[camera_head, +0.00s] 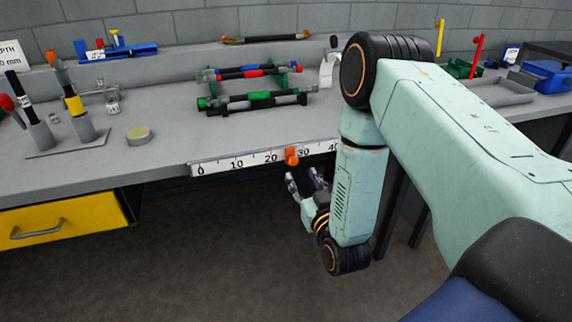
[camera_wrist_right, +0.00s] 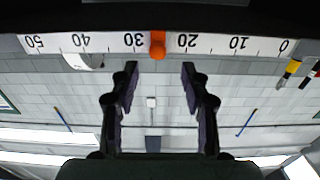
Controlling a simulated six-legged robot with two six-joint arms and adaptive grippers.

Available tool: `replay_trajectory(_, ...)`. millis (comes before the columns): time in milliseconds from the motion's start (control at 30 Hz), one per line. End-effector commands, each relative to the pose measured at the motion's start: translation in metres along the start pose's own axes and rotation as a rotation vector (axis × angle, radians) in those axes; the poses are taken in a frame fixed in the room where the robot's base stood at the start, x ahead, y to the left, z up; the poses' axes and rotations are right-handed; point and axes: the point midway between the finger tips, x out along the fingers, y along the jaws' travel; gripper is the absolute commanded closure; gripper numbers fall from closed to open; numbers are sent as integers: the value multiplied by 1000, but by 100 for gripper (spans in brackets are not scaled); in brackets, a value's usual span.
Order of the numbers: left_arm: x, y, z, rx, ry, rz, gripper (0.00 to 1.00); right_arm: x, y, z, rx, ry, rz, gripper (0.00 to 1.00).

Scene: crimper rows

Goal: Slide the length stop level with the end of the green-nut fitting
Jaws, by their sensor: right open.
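The orange length stop (camera_head: 291,156) sits on the white scale (camera_head: 226,165) along the bench's front edge, between the 20 and 30 marks. In the right wrist view the stop (camera_wrist_right: 158,44) is also between 20 and 30, about midway. Dark hose pieces lie on a green-ended rack behind the scale; a front one with green parts (camera_head: 233,98) looks like the green-nut fitting. Its exact end is too small to tell. My right gripper (camera_head: 304,177) is open and empty, below and in front of the stop, apart from it. My left gripper is out of view.
Another hose with blue and red parts (camera_head: 254,72) lies at the rack's back. A yellow drawer (camera_head: 60,222) is below the bench. The bench top between tin and rack is clear.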

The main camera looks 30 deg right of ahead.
Motion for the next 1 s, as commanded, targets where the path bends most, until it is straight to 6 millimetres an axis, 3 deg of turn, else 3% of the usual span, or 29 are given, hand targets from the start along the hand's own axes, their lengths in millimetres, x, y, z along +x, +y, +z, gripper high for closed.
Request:
replay_trajectory(533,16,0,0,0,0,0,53,69,1,-2,-4,12,0,54)
replay_trajectory(967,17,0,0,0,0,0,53,77,-2,-2,-4,8,-2,54)
replay_trajectory(1000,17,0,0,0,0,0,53,77,-2,-2,-4,8,-2,57)
